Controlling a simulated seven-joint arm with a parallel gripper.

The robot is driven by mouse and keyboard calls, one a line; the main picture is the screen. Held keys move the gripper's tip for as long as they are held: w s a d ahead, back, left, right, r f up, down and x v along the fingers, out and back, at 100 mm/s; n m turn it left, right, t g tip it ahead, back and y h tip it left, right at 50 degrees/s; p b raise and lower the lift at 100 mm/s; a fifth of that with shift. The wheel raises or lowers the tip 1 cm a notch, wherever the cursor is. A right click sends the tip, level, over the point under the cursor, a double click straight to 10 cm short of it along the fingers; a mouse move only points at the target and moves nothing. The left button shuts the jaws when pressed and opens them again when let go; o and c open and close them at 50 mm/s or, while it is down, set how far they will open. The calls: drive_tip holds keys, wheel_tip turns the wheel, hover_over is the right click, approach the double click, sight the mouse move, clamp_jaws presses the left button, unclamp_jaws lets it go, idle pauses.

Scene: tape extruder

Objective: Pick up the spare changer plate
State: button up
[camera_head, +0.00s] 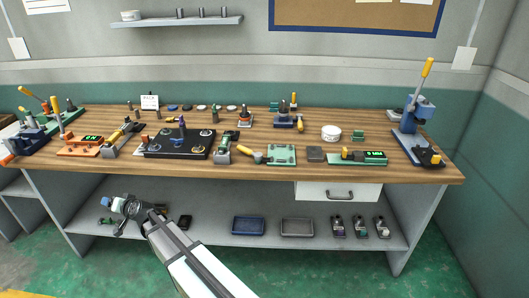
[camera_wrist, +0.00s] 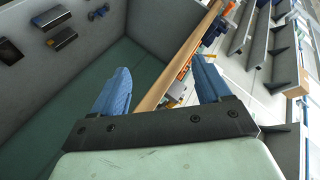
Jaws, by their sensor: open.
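I cannot tell for certain which thing is the spare changer plate. A small dark grey square block (camera_head: 315,154) and a green plate with small fittings (camera_head: 281,155) lie near the front of the wooden bench top (camera_head: 240,172). My gripper (camera_head: 106,201) is in front of the bench at the lower left, below the level of the top and apart from these things. In the wrist view, its two blue fingers (camera_wrist: 160,67) are spread with nothing between them.
A black board with round fittings (camera_head: 180,144) lies left of centre on the bench. A blue lever press (camera_head: 412,130) stands at the right end. The lower shelf holds a blue tray (camera_head: 248,234), a grey tray (camera_head: 297,235) and several bottles. The bench's front edge lies above my gripper.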

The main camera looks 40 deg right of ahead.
drive_tip(key=w+d+r+t, duration=0.1)
drive_tip(key=w+d+r, duration=0.4)
drive_tip(key=d+r, duration=0.3)
drive_tip(key=s+d+r+g+h, duration=0.1)
drive_tip(key=d+r, duration=0.1)
drive_tip(key=d, duration=0.8)
drive_tip(key=s+d+r+g+h, duration=0.1)
drive_tip(key=s+d+r, duration=0.1)
drive_tip(key=d, duration=0.8)
drive_tip(key=s+d+r+g+h, duration=0.2)
drive_tip(key=d, duration=0.9)
drive_tip(key=shift+s+n, duration=0.1)
drive_tip(key=shift+n, duration=0.2)
drive_tip(key=s+d+r+m+g+h, duration=0.1)
drive_tip(key=s+d+g, duration=0.1)
drive_tip(key=s+d, duration=0.6)
drive_tip(key=s+d+r+g+h, duration=0.15)
drive_tip(key=s+d, duration=0.35)
drive_tip(key=d, duration=0.8)
drive_tip(key=m+g+y, duration=0.2)
drive_tip(key=g, duration=0.4)
approach(315, 152)
drive_tip(key=f, duration=0.8)
drive_tip(key=shift+w+d+f, duration=0.25)
drive_tip(key=shift+w+d, duration=0.05)
drive_tip(key=shift+w, duration=0.05)
drive_tip(key=shift+c, duration=0.3)
